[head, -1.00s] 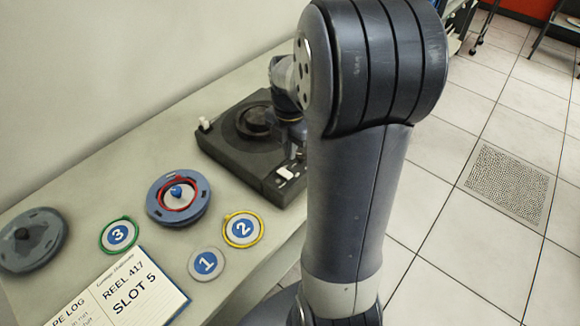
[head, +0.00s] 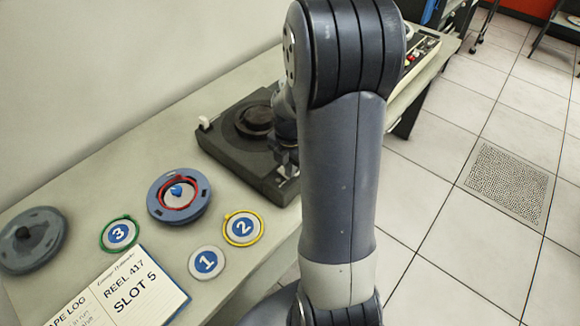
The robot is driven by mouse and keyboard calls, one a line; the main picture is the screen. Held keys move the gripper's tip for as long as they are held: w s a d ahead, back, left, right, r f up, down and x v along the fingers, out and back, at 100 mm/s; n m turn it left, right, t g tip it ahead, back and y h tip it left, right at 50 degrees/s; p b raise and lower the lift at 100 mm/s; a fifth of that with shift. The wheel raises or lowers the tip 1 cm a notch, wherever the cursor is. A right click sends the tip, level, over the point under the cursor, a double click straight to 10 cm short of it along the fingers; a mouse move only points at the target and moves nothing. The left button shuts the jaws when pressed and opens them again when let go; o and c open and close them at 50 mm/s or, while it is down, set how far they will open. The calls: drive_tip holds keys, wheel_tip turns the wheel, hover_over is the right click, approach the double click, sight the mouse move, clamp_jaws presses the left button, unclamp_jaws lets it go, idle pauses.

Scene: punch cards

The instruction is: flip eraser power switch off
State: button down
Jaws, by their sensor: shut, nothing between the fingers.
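The eraser (head: 222,146) is a low dark box with a round black hub on top, on the bench at the back. A small white part (head: 204,122) sticks out at its left corner. My gripper (head: 288,168) is shut and empty, low over the eraser's front right corner. The power switch is not clearly visible there; my gripper covers that corner, so I cannot tell its position or whether the fingers touch it. My arm hides the eraser's right side.
A blue-grey reel (head: 160,208) with a red ring, a grey reel (head: 28,250), numbered discs 1 (head: 206,263), 2 (head: 243,228) and 3 (head: 119,233), and a log book (head: 165,292) lie left and in front. A panel with buttons (head: 422,50) stands behind my arm.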

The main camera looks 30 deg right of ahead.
idle(0.3)
drive_tip(key=shift+w+a+r+p, duration=0.15)
drive_tip(key=shift+w+p, duration=0.1)
drive_tip(key=shift+w, duration=0.1)
drive_tip(key=shift+w+a+r+p, duration=0.1)
drive_tip(key=shift+w+p, duration=0.15)
drive_tip(key=shift+w, duration=0.1)
